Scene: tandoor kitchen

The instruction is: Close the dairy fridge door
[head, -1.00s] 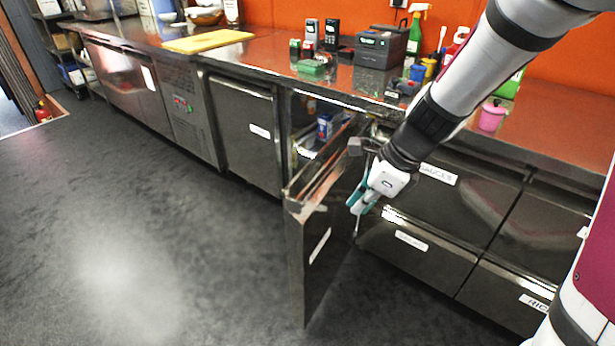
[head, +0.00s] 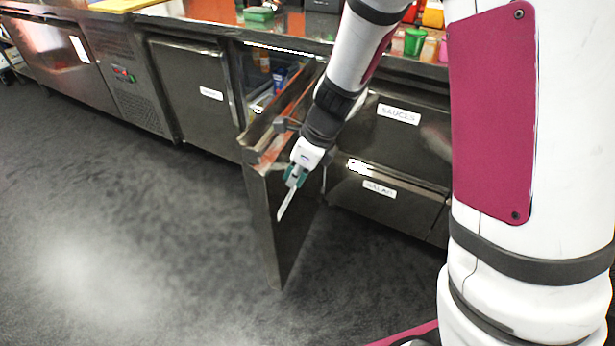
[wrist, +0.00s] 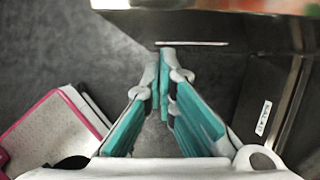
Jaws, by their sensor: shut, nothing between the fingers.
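The dairy fridge door (head: 292,240) stands wide open in the head view, jutting out from the counter front. Its fridge compartment (head: 262,72) shows behind it, with a few items inside. My gripper (head: 283,210) is shut and empty, pointing down in front of the door's right-hand face. In the wrist view the closed teal-padded fingertips (wrist: 165,56) are close to a metal door edge (wrist: 200,6) along the top. I cannot tell whether they touch the door. My arm hides part of the door's hinge side.
Sauces drawers (head: 398,115) and a lower labelled drawer (head: 380,188) lie right of the door. A closed fridge door (head: 190,90) is on the left. The grey floor (head: 130,220) is clear there. Bottles and containers stand on the counter above.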

